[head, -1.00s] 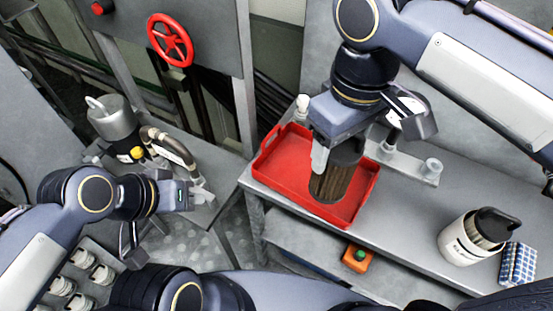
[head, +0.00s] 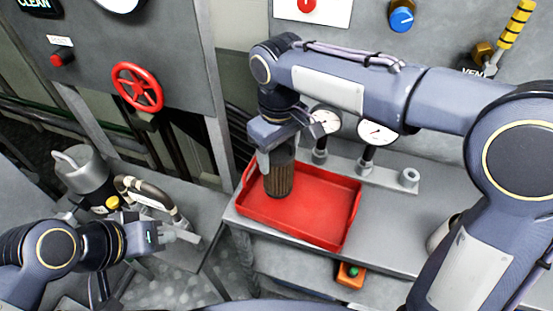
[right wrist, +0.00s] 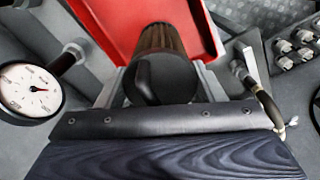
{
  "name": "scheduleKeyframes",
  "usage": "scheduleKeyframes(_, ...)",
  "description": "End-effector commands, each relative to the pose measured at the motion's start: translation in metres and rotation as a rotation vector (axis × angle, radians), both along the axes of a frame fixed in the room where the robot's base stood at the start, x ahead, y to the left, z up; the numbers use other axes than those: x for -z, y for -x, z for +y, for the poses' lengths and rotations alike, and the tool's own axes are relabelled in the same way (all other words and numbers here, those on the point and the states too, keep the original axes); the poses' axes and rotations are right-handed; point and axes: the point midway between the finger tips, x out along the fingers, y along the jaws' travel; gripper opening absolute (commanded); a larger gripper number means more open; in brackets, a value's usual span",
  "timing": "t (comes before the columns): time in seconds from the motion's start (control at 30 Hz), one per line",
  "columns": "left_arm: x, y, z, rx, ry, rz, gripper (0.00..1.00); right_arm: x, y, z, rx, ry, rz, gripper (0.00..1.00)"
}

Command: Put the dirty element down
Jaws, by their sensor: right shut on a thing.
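The dirty element (head: 280,177) is a dark brown pleated cylinder with a black cap. My right gripper (head: 277,150) is shut on its top end and holds it upright over the left part of the red tray (head: 315,217). I cannot tell whether its lower end touches the tray floor. In the right wrist view the element (right wrist: 160,72) stands between the fingers, with the red tray (right wrist: 112,25) behind it. My left gripper (head: 165,236) is at the lower left, away from the tray; its fingers are too small to judge.
The tray sits on a grey bench (head: 378,220) with gauges (head: 378,132) behind it. A metal canister (head: 82,172) with a hose stands at the left. A red valve wheel (head: 137,87) is on the panel. The tray's right part is empty.

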Motion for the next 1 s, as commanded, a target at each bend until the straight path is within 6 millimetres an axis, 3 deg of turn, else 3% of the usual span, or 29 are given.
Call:
scheduleKeyframes(0.33,0.000,0.000,0.000,0.000,0.000,0.000,0.00,0.039,-0.009,0.004,0.000,0.001,0.001,0.22)
scheduleKeyframes(0.77,0.003,0.000,0.000,0.000,0.000,0.000,0.00,0.046,-0.008,0.004,0.000,-0.001,-0.001,0.22)
scheduleKeyframes(0.8,0.002,0.000,0.000,0.000,0.000,0.000,0.00,0.046,-0.008,0.004,0.000,-0.001,-0.001,0.65)
scheduleKeyframes(0.93,0.002,0.000,0.000,0.000,0.000,0.000,0.00,0.045,-0.008,0.004,0.000,0.000,0.000,0.82)
scheduleKeyframes(1.0,0.002,0.000,0.000,0.000,0.000,0.000,0.00,0.045,-0.008,0.004,0.000,0.000,0.000,0.84)
